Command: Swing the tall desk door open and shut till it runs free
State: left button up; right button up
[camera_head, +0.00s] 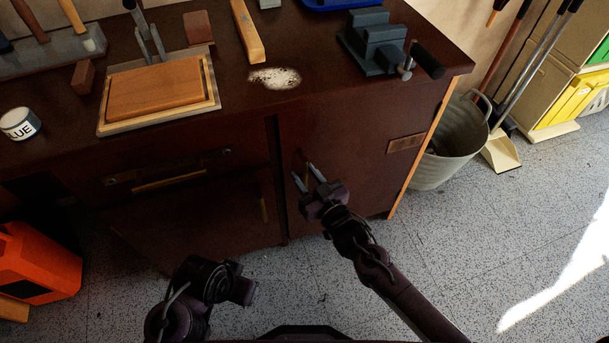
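The tall desk door (350,130) is the dark brown panel on the right of the desk front. It looks shut or nearly so, with a dark gap along its left edge. My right gripper (307,178) is at the door's left part, its two pale fingers spread apart. A small upright brass-coloured handle (305,168) shows faintly between the fingers; I cannot tell whether they touch it. My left gripper (242,288) is low in front of the desk, away from the door. Its fingers do not show clearly.
A drawer (130,168) and a lower door (220,215) fill the desk's left front. A grey bucket (450,155) stands just right of the desk. An orange container (38,265) stands at the left. The desktop holds a vise (378,45) and a wooden board (160,88). The speckled floor ahead is clear.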

jog(key=shift+w+a, duration=0.25)
jog(key=shift+w, duration=0.05)
grip_shut()
